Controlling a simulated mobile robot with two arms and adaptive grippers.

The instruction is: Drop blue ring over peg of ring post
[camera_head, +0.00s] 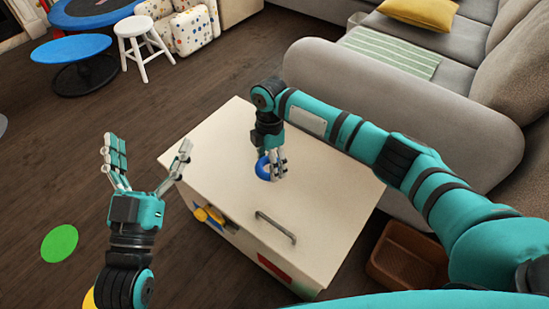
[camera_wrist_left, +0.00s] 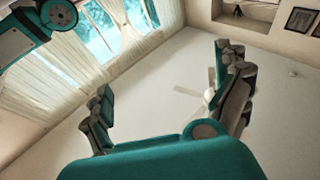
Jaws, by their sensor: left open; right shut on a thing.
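The blue ring (camera_head: 263,168) is at the fingertips of my right gripper (camera_head: 274,176), over the cream top of the low cabinet. The fingers are shut on it and point down; I cannot tell whether the ring touches the top. My left gripper (camera_head: 147,165) is open and empty, fingers spread upward, left of the cabinet. In the left wrist view its open fingers (camera_wrist_left: 167,110) show against ceiling and a curtained window. I cannot make out a ring post or peg in either view.
The cream cabinet (camera_head: 315,212) has a metal handle (camera_head: 276,227) on top and coloured pieces on its front. A grey sofa (camera_head: 400,90) stands behind and right. A brown basket (camera_head: 405,257) lies at its right. A green disc (camera_head: 60,244) is on the floor at left.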

